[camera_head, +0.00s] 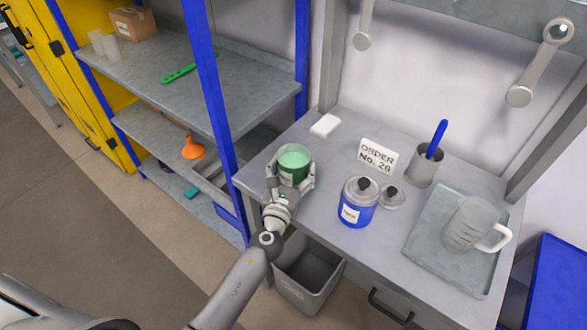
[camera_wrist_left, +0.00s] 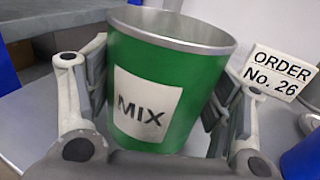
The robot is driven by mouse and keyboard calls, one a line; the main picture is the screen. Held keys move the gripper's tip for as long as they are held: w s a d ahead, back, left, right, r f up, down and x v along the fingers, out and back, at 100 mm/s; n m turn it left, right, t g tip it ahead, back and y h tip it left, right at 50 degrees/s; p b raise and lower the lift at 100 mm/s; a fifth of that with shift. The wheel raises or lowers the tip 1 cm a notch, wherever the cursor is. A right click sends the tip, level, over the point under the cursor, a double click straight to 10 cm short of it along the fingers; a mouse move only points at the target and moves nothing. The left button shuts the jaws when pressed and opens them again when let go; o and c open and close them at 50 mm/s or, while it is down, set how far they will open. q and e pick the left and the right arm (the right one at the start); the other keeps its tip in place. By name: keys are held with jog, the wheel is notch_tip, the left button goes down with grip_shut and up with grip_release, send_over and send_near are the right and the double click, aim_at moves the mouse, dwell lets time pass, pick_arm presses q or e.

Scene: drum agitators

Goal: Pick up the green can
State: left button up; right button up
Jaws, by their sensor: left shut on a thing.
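The green can (camera_head: 293,162) is at the left end of the grey workbench in the head view, with light green contents showing at its open top. My left gripper (camera_head: 291,178) reaches it from the front, with a finger on each side, shut on it. In the left wrist view the can (camera_wrist_left: 185,75) fills the middle, bearing a white label that reads MIX, and tilts slightly in the picture. The left gripper's fingers (camera_wrist_left: 160,105) flank it. Whether the can's base touches the bench is hidden. My right gripper is not in view.
A blue lidded can (camera_head: 357,207), an order sign (camera_head: 378,157), a grey cup (camera_head: 424,167) with a blue tool, and a tray (camera_head: 423,256) holding a jug stand to the right. A white block (camera_head: 325,125) lies behind. A bin (camera_head: 308,275) stands below the bench front.

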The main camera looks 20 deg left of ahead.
aim_at(289, 169)
pick_arm(q)
jog(key=shift+r, duration=0.25)
jog(key=shift+r+p, duration=1.15)
jog(key=shift+r, duration=0.35)
jog(key=shift+s+r, duration=0.2)
jog(key=shift+r, duration=0.05)
jog(key=s+a+r+p, duration=0.2)
jog(key=s+r+p, duration=0.2)
jog(key=s+r, duration=0.5)
jog(key=shift+s+a, duration=0.3)
jog(key=shift+s, duration=1.8)
